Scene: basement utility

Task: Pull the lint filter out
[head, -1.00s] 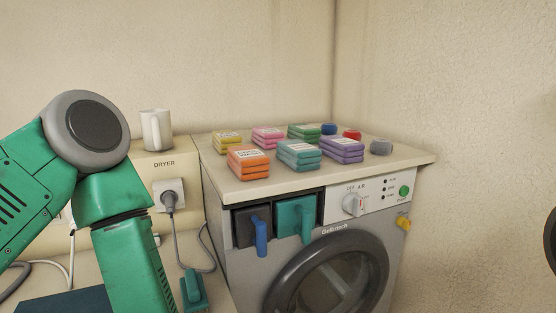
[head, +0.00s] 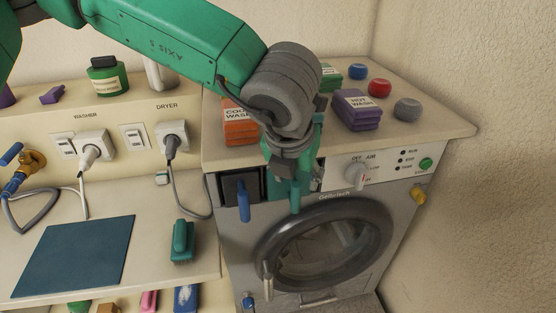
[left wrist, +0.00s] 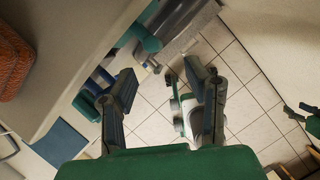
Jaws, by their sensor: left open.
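The grey dryer (head: 375,240) has two front pulls on its upper left, a dark panel with a blue handle (head: 243,203) and a teal drawer with a teal handle (head: 295,198). No readable label shows which is the lint filter. My left gripper (head: 297,180) hangs in front of the teal drawer and hides much of it. In the left wrist view its fingers (left wrist: 167,90) are spread with floor tiles showing between them. The teal handle (left wrist: 147,42) and blue handle (left wrist: 101,80) lie beyond and left of the fingers there. Contact is not visible.
Stacked boxes, including orange (head: 240,130) and purple (head: 357,108), and coloured round items stand on the dryer top. A round door (head: 325,245) lies below the pulls. Left is a counter with a blue mat (head: 75,257), a teal brush-like item (head: 182,240) and plugged cables.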

